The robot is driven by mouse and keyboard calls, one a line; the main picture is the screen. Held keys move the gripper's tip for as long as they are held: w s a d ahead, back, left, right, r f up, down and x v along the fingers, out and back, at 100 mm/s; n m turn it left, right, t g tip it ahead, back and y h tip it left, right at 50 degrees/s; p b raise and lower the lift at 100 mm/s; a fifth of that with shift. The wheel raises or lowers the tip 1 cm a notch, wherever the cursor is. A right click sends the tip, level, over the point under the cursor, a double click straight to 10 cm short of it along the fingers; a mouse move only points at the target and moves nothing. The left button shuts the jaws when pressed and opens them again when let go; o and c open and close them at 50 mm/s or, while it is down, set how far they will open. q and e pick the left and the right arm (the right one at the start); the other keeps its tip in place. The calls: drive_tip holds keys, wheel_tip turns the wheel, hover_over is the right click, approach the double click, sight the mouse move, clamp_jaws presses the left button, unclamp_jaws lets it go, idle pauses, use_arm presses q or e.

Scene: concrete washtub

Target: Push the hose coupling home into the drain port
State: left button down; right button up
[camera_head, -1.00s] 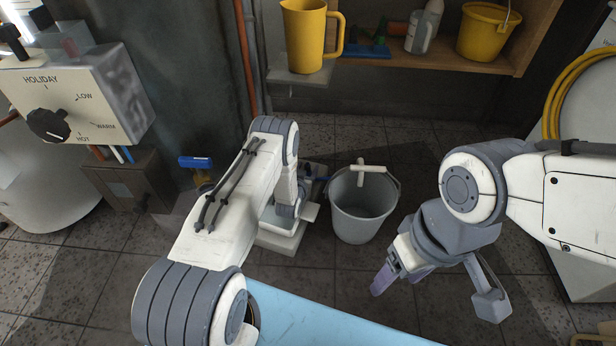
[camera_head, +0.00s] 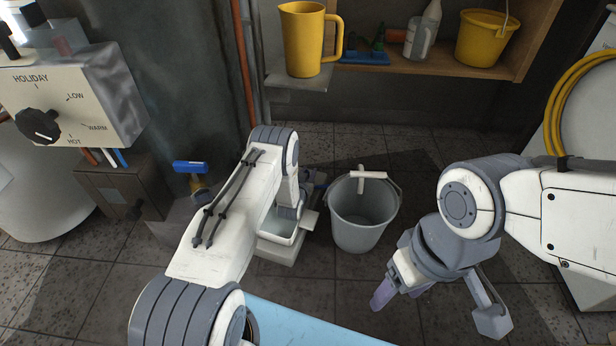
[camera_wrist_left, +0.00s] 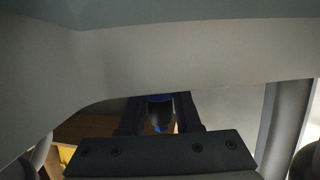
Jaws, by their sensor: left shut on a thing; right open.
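My left arm reaches forward over a pale, box-shaped basin (camera_head: 277,226) on the floor in the head view. The arm hides my left gripper's fingertips there. In the left wrist view the left gripper (camera_wrist_left: 160,104) is shut on a small dark-blue piece (camera_wrist_left: 160,113), which may be the hose coupling; only part of it shows. I cannot make out the drain port, nor whether the piece touches it. My right gripper (camera_head: 389,288) is open and empty, right of my left arm and in front of the grey bucket.
A grey bucket (camera_head: 362,222) stands right of the basin. A blue-handled valve (camera_head: 191,167) is left of my left arm. A yellow mug (camera_head: 303,40) stands on a small ledge behind. A light-blue surface (camera_head: 305,322) lies in front. Tiled floor is open right of the bucket.

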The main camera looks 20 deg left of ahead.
use_arm(q)
wheel_tip(320, 180, up, 8)
drive_tip(key=p, duration=0.6)
drive_tip(key=s+d+f+p, duration=0.1)
drive_tip(key=s+p, duration=0.6)
drive_tip(key=s, duration=1.1)
drive_tip(key=shift+d, duration=0.25)
drive_tip(key=s+a+r+n+g+y, duration=0.2)
drive_tip(key=s+a+r+n+y, duration=0.5)
drive_tip(key=n+y, duration=0.75)
drive_tip(key=s+d+r+n+g+y, duration=0.2)
drive_tip(key=s+r+n+g, duration=0.5)
drive_tip(key=s+n+g, duration=0.4)
drive_tip(key=s+d+r+n+g+y, duration=0.3)
drive_tip(key=s+r+n+g+y, duration=0.2)
drive_tip(key=s+n+g, duration=0.7)
wheel_tip(320, 180, up, 2)
drive_tip(key=shift+s+d+g, duration=0.25)
drive_tip(key=shift+s+g, duration=0.4)
drive_tip(key=shift+g, duration=0.45)
